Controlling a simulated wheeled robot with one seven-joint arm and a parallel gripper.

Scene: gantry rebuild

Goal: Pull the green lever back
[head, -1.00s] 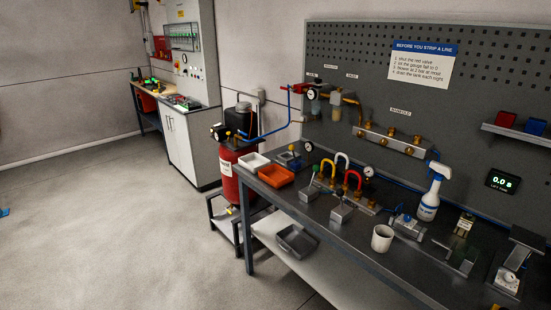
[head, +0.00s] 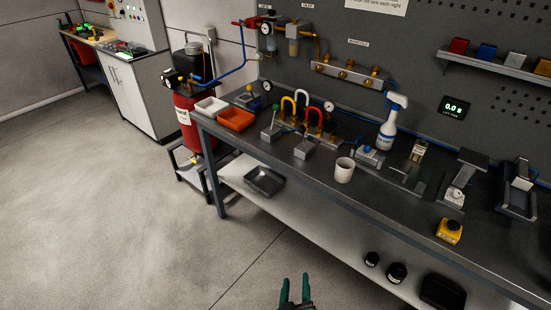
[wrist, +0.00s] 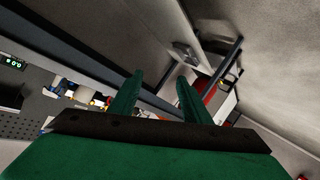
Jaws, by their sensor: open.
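The green lever (head: 275,110) stands on a small grey block on the workbench, near its left end in the head view. It is a thin rod with a green knob on top and looks roughly upright. A second small block with a lever (head: 304,150) sits just to its right. My gripper (head: 296,288) is at the bottom of the head view, in front of the bench and well apart from the lever. Its two green fingers, also in the wrist view (wrist: 158,92), are spread with nothing between them. I cannot make out the green lever in the wrist view.
The workbench (head: 330,185) has a front edge and a lower shelf between my gripper and the lever. The floor at left is clear.

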